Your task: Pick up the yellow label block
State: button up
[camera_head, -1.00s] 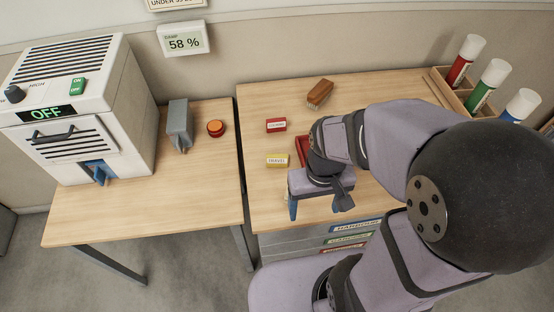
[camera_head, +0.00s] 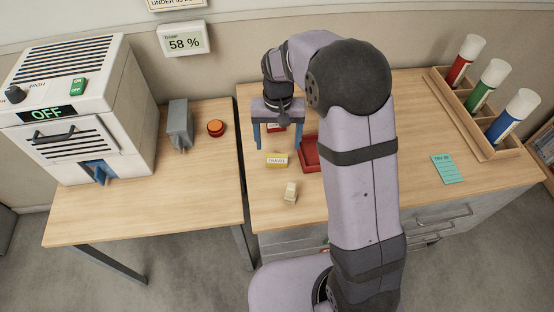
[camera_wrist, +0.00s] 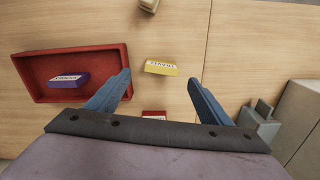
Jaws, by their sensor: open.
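The yellow label block (camera_head: 277,160) lies on the right-hand table, left of a red tray (camera_head: 310,153). It also shows in the wrist view (camera_wrist: 161,68), ahead of and between my fingertips, touched by neither. A white label on it carries lettering that looks like "TRAVEL". My gripper (camera_head: 276,147) is open and empty, its two blue fingers pointing down above the table near the yellow block. It also shows in the wrist view (camera_wrist: 160,84).
A red label block (camera_head: 272,127) is partly behind my gripper. A purple block (camera_wrist: 69,80) lies in the tray. A pale block (camera_head: 290,192) lies nearer the front edge. A gap separates the left table (camera_head: 150,215).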

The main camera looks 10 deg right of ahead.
aim_at(277, 156)
jog(key=shift+s+a+f+p, duration=0.1)
jog(key=shift+f+p, duration=0.55)
jog(key=shift+f, duration=1.2)
jog(key=shift+s+a+f+p, duration=0.1)
jog(key=shift+f+p, duration=0.5)
jog(key=shift+f, duration=1.25)
jog(key=c, duration=1.1)
